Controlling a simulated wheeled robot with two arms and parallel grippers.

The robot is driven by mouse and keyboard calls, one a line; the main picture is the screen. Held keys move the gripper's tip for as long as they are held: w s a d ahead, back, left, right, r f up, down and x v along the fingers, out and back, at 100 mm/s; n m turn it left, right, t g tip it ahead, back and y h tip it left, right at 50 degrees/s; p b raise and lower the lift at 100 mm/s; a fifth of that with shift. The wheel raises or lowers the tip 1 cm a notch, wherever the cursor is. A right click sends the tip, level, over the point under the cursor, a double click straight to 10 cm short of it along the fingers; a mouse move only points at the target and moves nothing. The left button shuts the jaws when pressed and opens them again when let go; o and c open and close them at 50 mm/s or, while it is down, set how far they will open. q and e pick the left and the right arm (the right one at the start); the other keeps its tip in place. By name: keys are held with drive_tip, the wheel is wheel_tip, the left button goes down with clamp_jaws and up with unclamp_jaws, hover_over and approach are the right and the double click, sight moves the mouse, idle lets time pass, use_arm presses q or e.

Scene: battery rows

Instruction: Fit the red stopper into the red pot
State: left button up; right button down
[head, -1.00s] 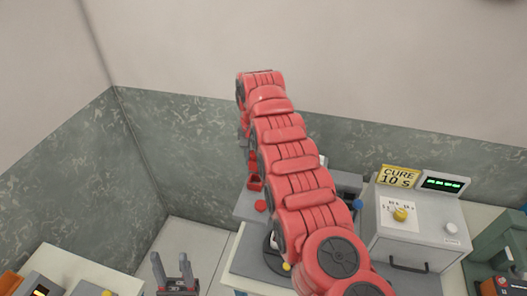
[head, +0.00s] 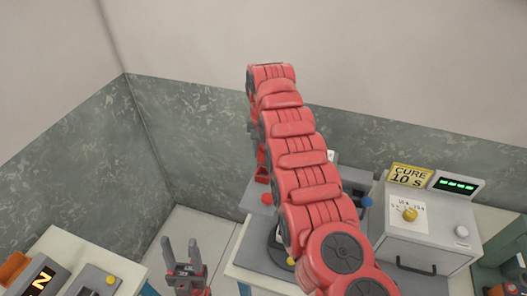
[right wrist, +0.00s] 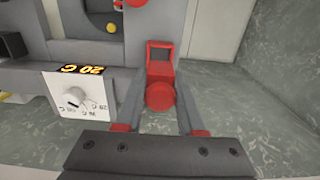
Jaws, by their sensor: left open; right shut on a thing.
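My right gripper (right wrist: 159,80) is shut on the red stopper, whose round end (right wrist: 159,96) shows between the fingers. A square red frame (right wrist: 160,48) lies just beyond it; I cannot tell whether it belongs to the stopper or to the red pot. In the head view, red parts (head: 262,173) show below the end of my right arm, whose links hide most of the gripper. A red round piece (head: 266,198) sits just below them on the grey station. I cannot clearly make out the pot. My left gripper (head: 181,245) is open and empty at the lower left.
A grey box (head: 428,232) with a yellow knob and a "CURE 10 S" sign stands at the right. A blue ball (head: 366,201) and a yellow ball (head: 291,261) show beside my right arm. A "20 C" dial panel (right wrist: 78,97) is left of the gripper. Walls close the back.

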sight(264, 163)
drive_tip(key=shift+f+b, duration=1.05)
drive_tip(key=shift+f, duration=1.15)
drive_tip(key=shift+b, duration=0.5)
drive_tip(key=shift+b, duration=0.55)
drive_tip(key=shift+f+b, duration=0.2)
drive_tip(key=shift+b, duration=0.2)
drive_tip(key=shift+f, duration=0.35)
